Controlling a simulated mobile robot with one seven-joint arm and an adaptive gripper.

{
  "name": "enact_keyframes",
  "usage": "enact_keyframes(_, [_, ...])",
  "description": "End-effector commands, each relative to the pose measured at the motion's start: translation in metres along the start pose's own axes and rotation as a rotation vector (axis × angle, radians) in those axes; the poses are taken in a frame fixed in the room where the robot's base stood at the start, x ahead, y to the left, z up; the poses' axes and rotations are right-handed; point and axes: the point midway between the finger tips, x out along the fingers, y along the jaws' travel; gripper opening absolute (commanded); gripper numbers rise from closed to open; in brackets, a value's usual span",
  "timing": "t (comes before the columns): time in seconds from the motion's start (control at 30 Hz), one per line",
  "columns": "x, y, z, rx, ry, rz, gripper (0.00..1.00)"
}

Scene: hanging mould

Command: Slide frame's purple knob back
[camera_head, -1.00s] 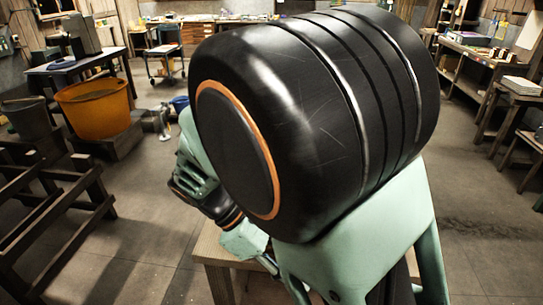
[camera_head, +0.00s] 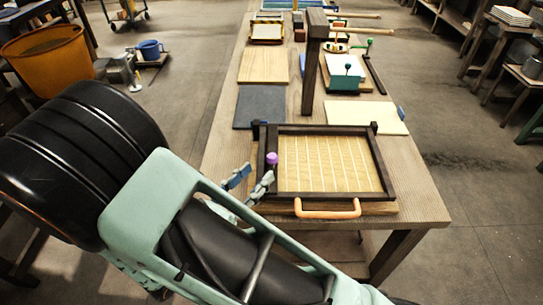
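The dark wooden frame (camera_head: 380,165) lies flat on the near end of the long workbench, around a tan panel with pale lines. A copper-coloured handle (camera_head: 327,209) is on the frame's near side. My gripper (camera_head: 258,173) is at the frame's left side, close to the knob on its near left. Its two blue-grey fingers are apart, with nothing seen between them. I cannot tell whether a finger touches the knob or rail. My arm hides the bench's near left part.
A dark upright post (camera_head: 313,65) stands behind the frame. A dark slate square (camera_head: 261,107), a pale board (camera_head: 367,117) and a teal block (camera_head: 345,75) lie farther back. An orange tub (camera_head: 48,60) is at the left.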

Motion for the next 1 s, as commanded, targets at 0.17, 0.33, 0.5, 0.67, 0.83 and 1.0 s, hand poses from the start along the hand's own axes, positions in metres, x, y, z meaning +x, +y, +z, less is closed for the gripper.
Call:
enact_keyframes(0.17, [0.037,-0.001,0.0,0.0,0.001,-0.005,0.4])
enact_keyframes(0.33, [0.062,-0.001,0.0,0.001,0.001,-0.005,0.4])
enact_keyframes(0.5, [0.075,-0.001,-0.001,0.001,0.002,-0.003,0.4])
enact_keyframes(0.67, [0.077,-0.001,0.0,0.001,0.002,-0.002,0.4])
enact_keyframes(0.83, [0.077,-0.001,0.0,0.001,0.002,-0.002,0.36])
enact_keyframes(1.0, [0.076,-0.001,0.0,0.001,0.002,-0.003,0.18])
